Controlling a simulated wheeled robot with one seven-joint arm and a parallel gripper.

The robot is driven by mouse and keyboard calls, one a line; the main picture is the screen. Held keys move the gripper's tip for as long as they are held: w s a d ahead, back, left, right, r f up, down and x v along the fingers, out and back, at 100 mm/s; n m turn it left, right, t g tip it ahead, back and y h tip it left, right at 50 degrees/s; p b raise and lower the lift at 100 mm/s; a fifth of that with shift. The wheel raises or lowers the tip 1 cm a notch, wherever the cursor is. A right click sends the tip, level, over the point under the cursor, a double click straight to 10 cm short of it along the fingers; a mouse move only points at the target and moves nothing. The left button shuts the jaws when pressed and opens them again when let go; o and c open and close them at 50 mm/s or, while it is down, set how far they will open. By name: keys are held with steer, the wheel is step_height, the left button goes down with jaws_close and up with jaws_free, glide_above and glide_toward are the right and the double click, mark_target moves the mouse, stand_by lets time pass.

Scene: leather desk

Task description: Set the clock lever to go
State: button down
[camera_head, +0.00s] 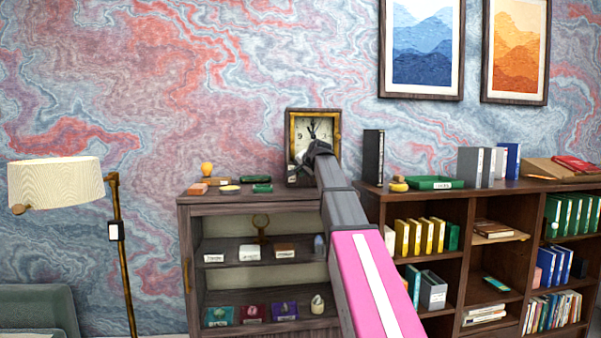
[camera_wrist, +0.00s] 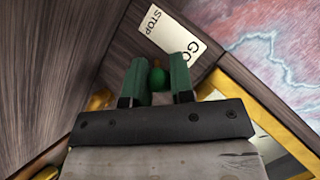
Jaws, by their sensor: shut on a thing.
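The clock (camera_head: 313,128) has a gold and dark frame and a pale dial, and stands on top of the left dark wooden cabinet. In the wrist view a pale label (camera_wrist: 176,32) reads STOP at its upper left end and GO at its lower right end. The lever's round green knob (camera_wrist: 157,78) is just below the label. My gripper (camera_wrist: 158,75) has its green fingers on both sides of the knob and is shut on it. In the head view my gripper (camera_head: 301,160) is at the clock's lower front and hides part of it. I cannot tell the lever's exact setting.
A green dish (camera_head: 262,188), a yellow dish (camera_head: 229,188) and an orange bulb-like object (camera_head: 207,169) are on the cabinet top, left of my gripper. A bookcase (camera_head: 480,187) stands on the right with a black binder (camera_head: 373,157) near the clock. A lamp (camera_head: 55,183) stands at the left.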

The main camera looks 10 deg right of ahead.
steer(key=c, duration=1)
jaws_free()
steer(key=shift+s, duration=0.1)
steer(key=v, duration=1)
steer(key=shift+s+r, duration=0.2)
steer(key=shift+s, duration=0.05)
steer(key=shift+d, duration=0.1)
